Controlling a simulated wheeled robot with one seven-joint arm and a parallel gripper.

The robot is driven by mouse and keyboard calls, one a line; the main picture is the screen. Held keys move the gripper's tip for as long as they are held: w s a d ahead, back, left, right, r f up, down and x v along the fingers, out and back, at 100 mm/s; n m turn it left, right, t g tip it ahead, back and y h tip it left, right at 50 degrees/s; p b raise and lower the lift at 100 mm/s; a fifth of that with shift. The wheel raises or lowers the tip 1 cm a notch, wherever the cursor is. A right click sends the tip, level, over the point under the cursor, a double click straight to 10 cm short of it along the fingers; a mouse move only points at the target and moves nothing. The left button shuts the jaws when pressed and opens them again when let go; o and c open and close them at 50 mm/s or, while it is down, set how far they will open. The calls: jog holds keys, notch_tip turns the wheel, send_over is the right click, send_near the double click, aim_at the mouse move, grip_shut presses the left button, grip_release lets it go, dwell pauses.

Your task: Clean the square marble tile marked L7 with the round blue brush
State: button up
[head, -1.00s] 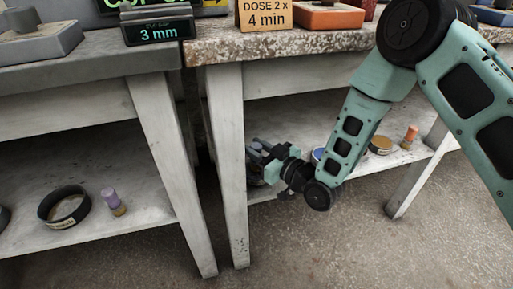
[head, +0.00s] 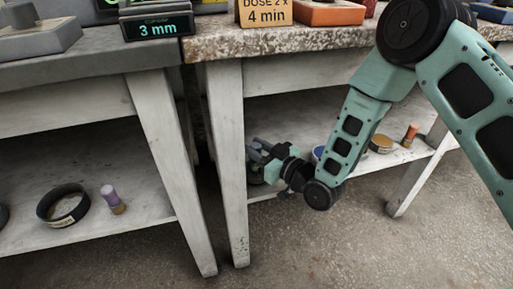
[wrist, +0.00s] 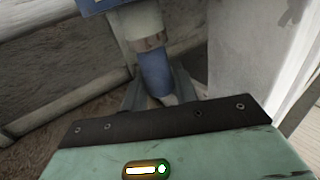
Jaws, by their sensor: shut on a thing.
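My gripper (head: 258,160) is low, at the lower shelf's left end, just right of a table leg. The wrist view shows its fingers (wrist: 158,88) shut on a blue, round handle (wrist: 155,72) with a pale part beyond it. This looks like the blue brush, but its bristles cannot be made out. A blue piece (wrist: 97,4) shows at the top edge beside the pale part; I cannot tell whether it belongs to it. The marble tile marked L7 is not seen in either view.
The right table (head: 330,40) has a speckled top and a lower shelf holding a yellowish round dish (head: 381,144) and an orange-topped piece (head: 411,134). The left shelf holds a dark ring (head: 62,206) and a purple-topped piece (head: 112,199). Table legs (head: 229,165) stand close to my gripper.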

dwell(0.6)
jog(key=shift+r+p, duration=2.5)
jog(key=shift+r, duration=1)
